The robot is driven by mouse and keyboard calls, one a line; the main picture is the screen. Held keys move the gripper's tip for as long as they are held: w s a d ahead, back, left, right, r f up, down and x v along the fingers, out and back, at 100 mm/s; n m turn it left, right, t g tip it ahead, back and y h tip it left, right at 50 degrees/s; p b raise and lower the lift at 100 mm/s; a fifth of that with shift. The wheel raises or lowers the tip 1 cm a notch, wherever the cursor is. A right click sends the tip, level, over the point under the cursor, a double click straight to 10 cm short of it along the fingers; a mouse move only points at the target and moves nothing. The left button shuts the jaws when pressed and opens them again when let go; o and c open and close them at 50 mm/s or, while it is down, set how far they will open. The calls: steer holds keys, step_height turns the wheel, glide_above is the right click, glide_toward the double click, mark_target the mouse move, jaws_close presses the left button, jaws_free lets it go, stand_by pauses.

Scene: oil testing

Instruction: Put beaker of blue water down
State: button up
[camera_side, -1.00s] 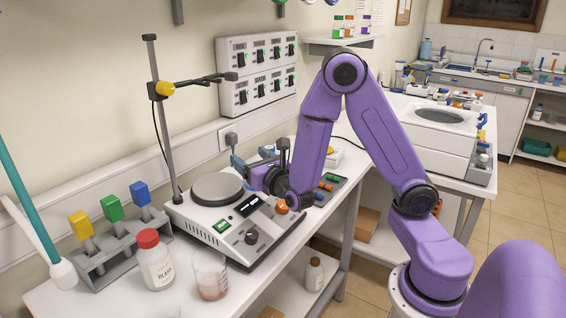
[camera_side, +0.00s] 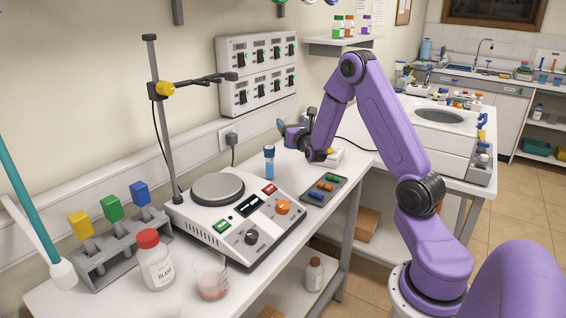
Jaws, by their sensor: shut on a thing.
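My gripper (camera_side: 293,133) is at the far end of the white bench, near the wall, behind the hot plate. It is shut on a small bluish-grey thing (camera_side: 281,126), which looks like the beaker of blue water. My gripper and wrist cover much of it, and its water level cannot be made out. I cannot tell whether its base touches the bench.
A blue-capped vial (camera_side: 269,163) stands left of my gripper, behind the hot plate (camera_side: 235,220). A tray of coloured vials (camera_side: 323,191) lies nearer. A white box (camera_side: 328,157) is close at the right. A reagent bottle (camera_side: 156,262) and beaker (camera_side: 211,278) stand in front.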

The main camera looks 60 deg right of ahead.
mark_target(299, 122)
steer(key=shift+s+d+r+h, duration=0.15)
steer(key=shift+d+h, duration=0.15)
steer(key=shift+d, duration=0.95)
steer(key=shift+w+d+m, duration=0.2)
steer(key=shift+d+m, duration=0.1)
steer(key=shift+w+d+f, duration=1.25)
steer(key=shift+w+f, duration=0.65)
steer(key=shift+f, duration=0.25)
steer(key=shift+w+d+f, duration=1.3)
steer(key=shift+w+f, duration=0.6)
steer(key=shift+f, duration=0.3)
steer(key=shift+w+d+f, duration=1.25)
steer(key=shift+w+f, duration=0.65)
steer(key=shift+f, duration=0.25)
steer(key=shift+f, duration=0.15)
steer(key=o, duration=1.2)
